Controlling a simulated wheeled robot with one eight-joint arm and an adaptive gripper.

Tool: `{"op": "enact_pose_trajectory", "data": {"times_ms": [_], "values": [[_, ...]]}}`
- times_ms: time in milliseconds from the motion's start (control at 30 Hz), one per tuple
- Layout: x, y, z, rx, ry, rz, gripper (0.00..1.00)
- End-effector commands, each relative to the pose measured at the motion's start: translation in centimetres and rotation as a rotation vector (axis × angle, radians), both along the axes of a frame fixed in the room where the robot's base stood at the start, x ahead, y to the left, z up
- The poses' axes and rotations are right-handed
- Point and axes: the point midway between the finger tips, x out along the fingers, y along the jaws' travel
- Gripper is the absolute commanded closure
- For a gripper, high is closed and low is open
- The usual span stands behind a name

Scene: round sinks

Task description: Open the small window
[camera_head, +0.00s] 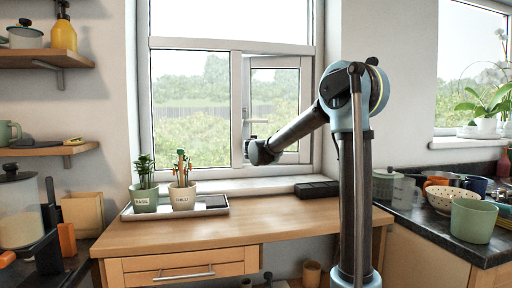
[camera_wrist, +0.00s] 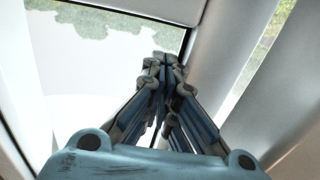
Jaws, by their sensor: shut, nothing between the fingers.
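The small window (camera_head: 275,92) is the lower right pane of the white window behind the counter. It has a pale frame and a handle (camera_head: 256,121) on its left side. I cannot tell whether its sash is fully closed or slightly ajar. My arm reaches across in front of its lower part and hides some of the frame. My gripper (camera_wrist: 163,62) shows in the wrist view with its fingers together and nothing between them, close to white frame and glass.
A tray (camera_head: 218,211) with two potted plants (camera_head: 145,194) (camera_head: 183,192) stands on the wooden counter (camera_head: 290,218) below the window. A black box (camera_head: 317,189) lies at the back right of the counter. The dark right counter holds a green pot (camera_head: 473,221) and a spotted colander (camera_head: 441,200).

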Motion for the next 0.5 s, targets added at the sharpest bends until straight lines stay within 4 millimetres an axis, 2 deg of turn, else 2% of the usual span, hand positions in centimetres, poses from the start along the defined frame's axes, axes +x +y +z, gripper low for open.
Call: {"op": "enact_pose_trajectory", "data": {"times_ms": [333,500], "values": [[0.3,-0.1,0.0,0.0,0.0,-0.002,1.0],[1.7,0.1,0.0,0.0,0.0,-0.003,1.0]]}}
